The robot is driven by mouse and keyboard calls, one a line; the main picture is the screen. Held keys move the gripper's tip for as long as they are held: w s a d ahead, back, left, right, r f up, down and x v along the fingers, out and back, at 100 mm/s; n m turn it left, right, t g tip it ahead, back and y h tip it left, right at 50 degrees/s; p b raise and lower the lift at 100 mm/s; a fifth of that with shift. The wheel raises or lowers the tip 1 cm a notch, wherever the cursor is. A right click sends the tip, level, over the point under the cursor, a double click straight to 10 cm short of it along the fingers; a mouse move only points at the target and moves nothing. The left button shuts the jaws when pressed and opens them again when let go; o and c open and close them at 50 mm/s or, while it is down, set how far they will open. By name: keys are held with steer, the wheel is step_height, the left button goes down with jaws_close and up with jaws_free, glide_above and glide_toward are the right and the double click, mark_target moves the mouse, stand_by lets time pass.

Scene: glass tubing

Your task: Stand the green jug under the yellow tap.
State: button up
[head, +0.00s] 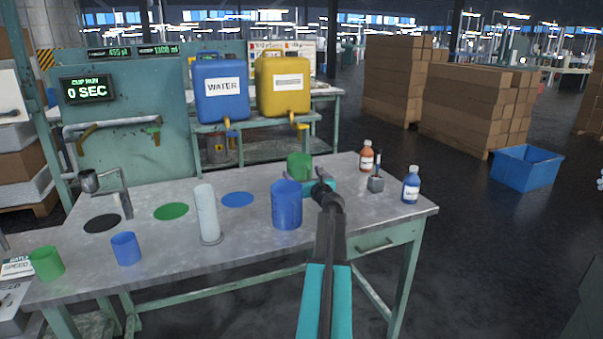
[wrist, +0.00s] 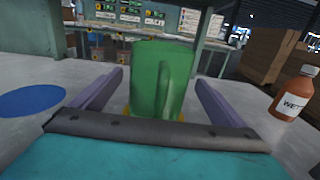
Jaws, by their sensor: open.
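The green jug (head: 299,165) stands upright on the table behind the blue jug, its lower part hidden by my gripper. In the wrist view the green jug (wrist: 150,85) is between the fingers, its handle facing me, right of centre. A bit of yellow shows under its base. My gripper (head: 318,186) is open, with one finger on each side of the jug; I cannot tell whether they touch it. The yellow tap (head: 299,122) is at the bottom of the yellow container (head: 283,87), on a rack behind the table.
An orange-brown bottle (head: 367,157) and a blue bottle (head: 411,185) stand right. A blue container (head: 221,92) is beside the yellow one. A small green cup (head: 46,263) is far left.

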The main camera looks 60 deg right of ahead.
mark_target(308, 178)
steer(key=shift+v, duration=2.2)
steer(key=shift+w, duration=0.1)
